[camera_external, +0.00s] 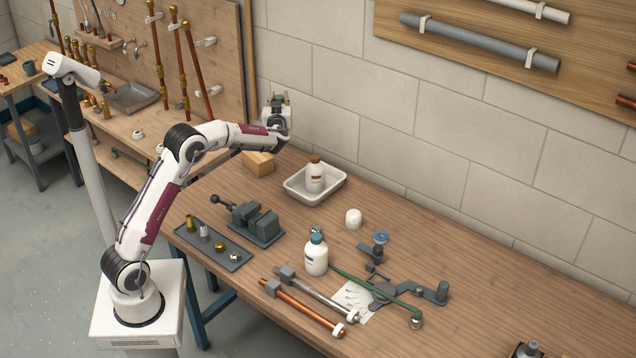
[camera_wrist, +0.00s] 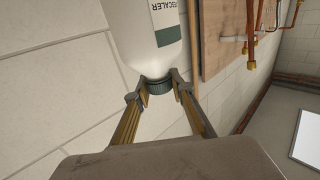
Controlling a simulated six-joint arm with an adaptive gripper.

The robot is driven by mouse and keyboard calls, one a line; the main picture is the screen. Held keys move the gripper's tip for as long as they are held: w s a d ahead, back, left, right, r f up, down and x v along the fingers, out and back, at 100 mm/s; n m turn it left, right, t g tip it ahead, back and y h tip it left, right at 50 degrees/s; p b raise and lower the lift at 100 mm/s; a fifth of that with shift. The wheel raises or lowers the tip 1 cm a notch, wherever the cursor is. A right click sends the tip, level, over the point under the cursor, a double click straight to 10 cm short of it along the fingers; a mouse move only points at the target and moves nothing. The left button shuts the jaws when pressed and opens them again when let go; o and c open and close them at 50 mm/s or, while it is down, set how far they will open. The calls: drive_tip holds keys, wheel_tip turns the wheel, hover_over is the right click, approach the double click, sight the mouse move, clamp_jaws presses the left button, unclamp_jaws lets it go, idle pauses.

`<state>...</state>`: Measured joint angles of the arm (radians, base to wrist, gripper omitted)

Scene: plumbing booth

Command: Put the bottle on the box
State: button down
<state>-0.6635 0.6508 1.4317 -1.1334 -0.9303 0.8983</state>
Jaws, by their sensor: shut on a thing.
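In the wrist view, my gripper (camera_wrist: 162,90) has its two fingers around the dark green cap of a white bottle (camera_wrist: 139,30). The bottle's label has a green band and the letters "SCALER". Its body extends beyond the fingertips, cut off by the top edge. In the external view, my gripper (camera_external: 276,102) is raised high near the wall, and I cannot clearly make out the held bottle there. A small tan box (camera_external: 258,163) sits on the bench below my gripper, near the back edge.
A white tray (camera_external: 333,191) holds a brown-capped white bottle (camera_external: 315,177). A white bottle with a blue-green cap (camera_external: 316,257) stands mid-bench. A vise (camera_external: 257,225), a dark fittings tray (camera_external: 213,245) and pipes (camera_external: 310,307) lie toward the front.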

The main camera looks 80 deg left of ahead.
drive_tip(key=s+a+n+g, duration=0.1)
drive_tip(key=s+a+g, duration=0.1)
drive_tip(key=s+a, duration=0.75)
drive_tip(key=shift+w+d+f, duration=0.1)
drive_tip(key=shift+d+f, duration=0.1)
drive_tip(key=shift+f, duration=0.65)
drive_tip(key=shift+s+d+f, duration=0.1)
drive_tip(key=shift+d+f, duration=0.05)
drive_tip(key=shift+f, duration=0.65)
drive_tip(key=shift+w+d+f, duration=0.1)
drive_tip(key=shift+d+f, duration=0.1)
drive_tip(key=shift+f, duration=0.75)
wheel_tip(320, 180, down, 6)
drive_tip(key=shift+f, duration=0.15)
drive_tip(key=shift+f, duration=1.85)
